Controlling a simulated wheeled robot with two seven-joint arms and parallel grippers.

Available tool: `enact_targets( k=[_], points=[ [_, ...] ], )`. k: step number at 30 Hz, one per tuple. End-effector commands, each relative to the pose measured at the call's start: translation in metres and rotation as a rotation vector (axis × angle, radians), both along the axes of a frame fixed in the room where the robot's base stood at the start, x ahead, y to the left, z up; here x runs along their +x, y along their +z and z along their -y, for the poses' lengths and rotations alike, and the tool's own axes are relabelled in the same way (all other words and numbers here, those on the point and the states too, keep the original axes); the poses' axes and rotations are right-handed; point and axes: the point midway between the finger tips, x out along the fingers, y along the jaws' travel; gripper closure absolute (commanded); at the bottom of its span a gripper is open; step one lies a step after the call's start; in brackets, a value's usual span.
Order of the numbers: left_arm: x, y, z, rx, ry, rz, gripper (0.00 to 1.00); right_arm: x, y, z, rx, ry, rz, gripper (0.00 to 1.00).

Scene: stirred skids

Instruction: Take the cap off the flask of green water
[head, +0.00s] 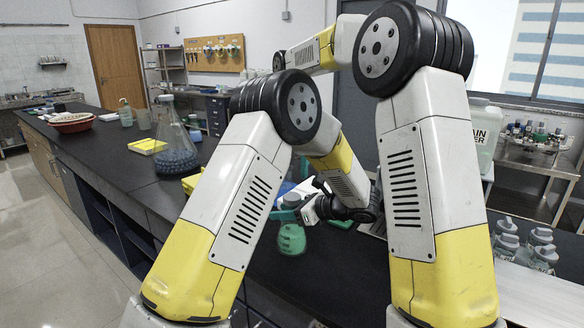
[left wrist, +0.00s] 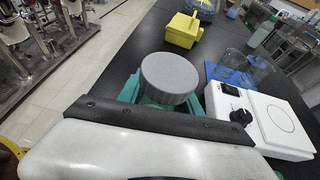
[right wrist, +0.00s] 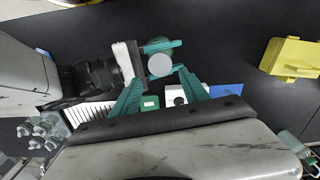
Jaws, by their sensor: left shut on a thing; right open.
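The flask of green water (head: 291,239) shows at the middle of the head view over the black bench, upright. Its round grey cap (left wrist: 170,76) sits on top and fills the middle of the left wrist view; the cap also shows from above in the right wrist view (right wrist: 160,65). My left gripper (head: 291,206) is shut around the flask just under the cap, its teal fingers on both sides. My right gripper (right wrist: 162,82) is open and empty, its teal fingers spread to either side near the cap. My left arm partly hides the flask's surroundings in the head view.
A large flask of dark beads (head: 176,152) stands farther back on the bench. A yellow box (left wrist: 182,31), a blue tray (left wrist: 232,76) and a white hotplate (left wrist: 262,122) lie near the held flask. Several capped bottles (head: 507,246) stand at the right.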

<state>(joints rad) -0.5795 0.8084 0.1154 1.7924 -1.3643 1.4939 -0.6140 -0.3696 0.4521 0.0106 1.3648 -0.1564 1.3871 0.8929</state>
Motion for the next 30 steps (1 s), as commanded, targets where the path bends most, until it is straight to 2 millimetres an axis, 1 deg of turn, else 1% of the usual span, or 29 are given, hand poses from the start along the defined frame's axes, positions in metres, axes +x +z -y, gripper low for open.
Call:
enact_targets(
  k=[1,6,9,13,16,20,23,30],
  points=[
    [0.000,0.000,0.000,-0.001,-0.001,0.001,1.00,0.000,0.000,0.000,0.000,-0.098,0.000,0.47],
    [0.000,0.000,0.000,-0.001,-0.001,0.001,1.00,0.000,0.000,-0.001,0.000,-0.458,-0.001,0.47],
    [0.000,0.000,0.000,-0.001,-0.001,0.001,1.00,0.000,0.000,0.000,0.000,-0.638,0.000,0.47],
    [0.000,0.000,0.000,-0.001,-0.001,0.001,1.00,0.000,0.000,0.000,0.000,-0.810,0.000,0.47],
    [0.000,0.000,0.000,-0.001,-0.001,0.001,1.00,0.000,0.000,0.000,0.000,-0.889,0.000,0.47],
    [0.000,0.000,0.000,-0.001,-0.001,0.001,1.00,0.000,-0.005,0.000,-0.001,-0.933,-0.001,0.47],
    [0.000,0.000,0.000,-0.001,-0.001,0.001,1.00,0.000,-0.015,0.000,-0.002,-0.937,-0.001,0.47],
    [0.000,0.000,0.000,-0.001,-0.001,0.001,1.00,-0.001,-0.053,0.000,-0.003,-0.935,-0.002,0.47]
  ],
)
